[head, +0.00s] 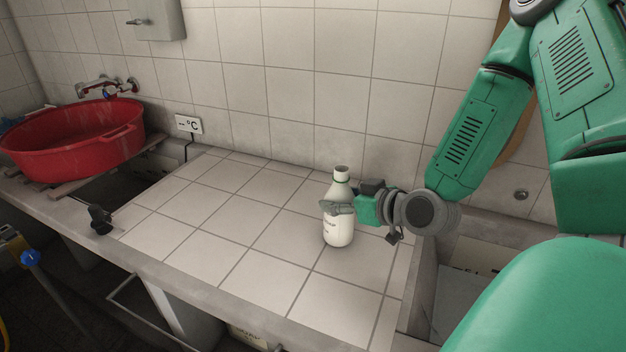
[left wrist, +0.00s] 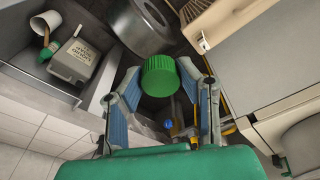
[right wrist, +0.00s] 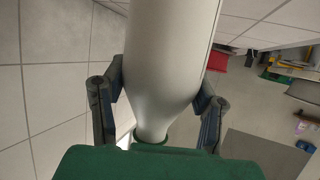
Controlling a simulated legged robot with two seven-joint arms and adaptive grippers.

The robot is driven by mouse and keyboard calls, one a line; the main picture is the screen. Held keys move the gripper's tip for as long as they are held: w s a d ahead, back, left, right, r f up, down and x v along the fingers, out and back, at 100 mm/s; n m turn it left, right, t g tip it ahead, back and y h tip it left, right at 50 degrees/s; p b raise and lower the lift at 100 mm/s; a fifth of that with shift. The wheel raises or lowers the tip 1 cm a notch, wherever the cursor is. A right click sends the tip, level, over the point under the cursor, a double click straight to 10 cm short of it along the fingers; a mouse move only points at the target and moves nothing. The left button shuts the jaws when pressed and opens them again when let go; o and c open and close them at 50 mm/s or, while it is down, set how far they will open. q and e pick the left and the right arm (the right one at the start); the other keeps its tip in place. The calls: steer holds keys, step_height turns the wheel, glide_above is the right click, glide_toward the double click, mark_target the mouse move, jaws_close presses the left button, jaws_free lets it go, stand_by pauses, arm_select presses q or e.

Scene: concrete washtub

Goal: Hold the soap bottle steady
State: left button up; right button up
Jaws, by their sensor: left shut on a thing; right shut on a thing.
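The soap bottle (head: 339,231) is white with dark lettering and a green ring at its neck. It is upright over the tiled counter in the head view, with no cap on its top. My right gripper (head: 340,208) is shut around its upper body from the right. The bottle also fills the middle of the right wrist view (right wrist: 168,60), between both fingers. A green ribbed cap (left wrist: 160,76) sits between the fingertips of my left gripper (left wrist: 158,72), which is shut on it. The left gripper is out of the head view.
A red basin (head: 75,140) rests at the counter's far left, below a wall tap (head: 105,87). A small dark object (head: 100,218) is at the counter's front edge. The tiled counter (head: 215,220) left of the bottle is clear. A sink recess (head: 465,280) lies right.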

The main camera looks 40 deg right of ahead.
steer(key=s+d+p, duration=0.5)
steer(key=s, duration=0.6)
steer(key=s+d+p, duration=0.4)
steer(key=s, duration=0.8)
steer(key=shift+d+p, duration=0.35)
steer(key=shift+s, duration=0.1)
steer(key=o, duration=0.5)
steer(key=c, duration=0.7)
steer(key=shift+c, duration=0.2)
